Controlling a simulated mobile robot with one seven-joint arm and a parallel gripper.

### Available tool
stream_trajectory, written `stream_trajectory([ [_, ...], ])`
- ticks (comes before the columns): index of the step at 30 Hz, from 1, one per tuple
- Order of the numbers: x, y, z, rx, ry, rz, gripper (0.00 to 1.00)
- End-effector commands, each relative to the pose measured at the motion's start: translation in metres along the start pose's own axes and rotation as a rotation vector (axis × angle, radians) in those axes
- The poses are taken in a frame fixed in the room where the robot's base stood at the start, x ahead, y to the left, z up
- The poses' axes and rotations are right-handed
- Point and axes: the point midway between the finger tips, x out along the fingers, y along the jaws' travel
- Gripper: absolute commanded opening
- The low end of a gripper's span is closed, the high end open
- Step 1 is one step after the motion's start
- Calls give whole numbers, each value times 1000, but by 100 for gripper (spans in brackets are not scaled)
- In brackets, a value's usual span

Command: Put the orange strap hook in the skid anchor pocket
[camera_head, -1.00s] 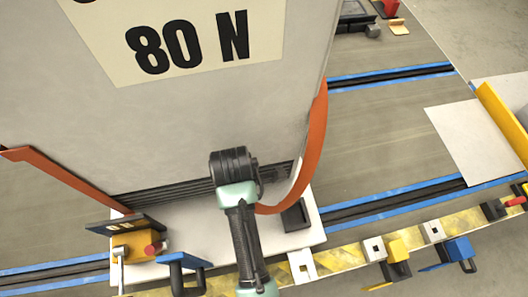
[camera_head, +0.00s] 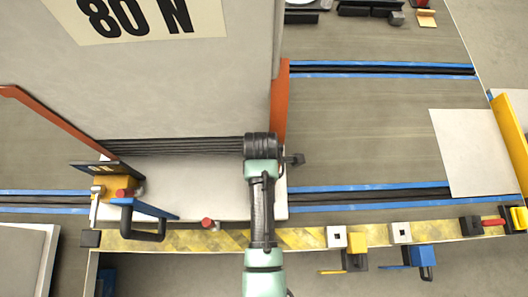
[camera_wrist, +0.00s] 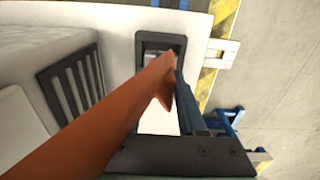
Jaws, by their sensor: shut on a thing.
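The orange strap (camera_head: 281,105) runs down the right side of the tall grey box (camera_head: 170,95) and passes behind my gripper (camera_head: 262,147). In the wrist view the strap (camera_wrist: 95,125) stretches from the lower left to my gripper (camera_wrist: 181,92). My gripper is shut on its end, the orange hook (camera_wrist: 164,84). The skid anchor pocket (camera_wrist: 141,58) is a black rectangular frame on the white skid (camera_wrist: 115,22). The hook overlaps the pocket in this view; I cannot tell its height over it. In the head view my arm hides the pocket.
A yellow-black striped edge (camera_head: 200,240) runs in front of the skid, with a red-tipped fitting (camera_head: 207,224) near it. A yellow block with a black plate (camera_head: 117,188) stands at the skid's left. Blue-edged slots (camera_head: 370,196) cross the deck; the deck to the right is mostly clear.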

Motion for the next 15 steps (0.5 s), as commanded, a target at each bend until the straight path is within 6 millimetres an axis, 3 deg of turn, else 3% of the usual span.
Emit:
stream_trajectory([
  [9,38,0,0,0,0,-1,0],
  [15,42,1,0,1,0,2,0],
])
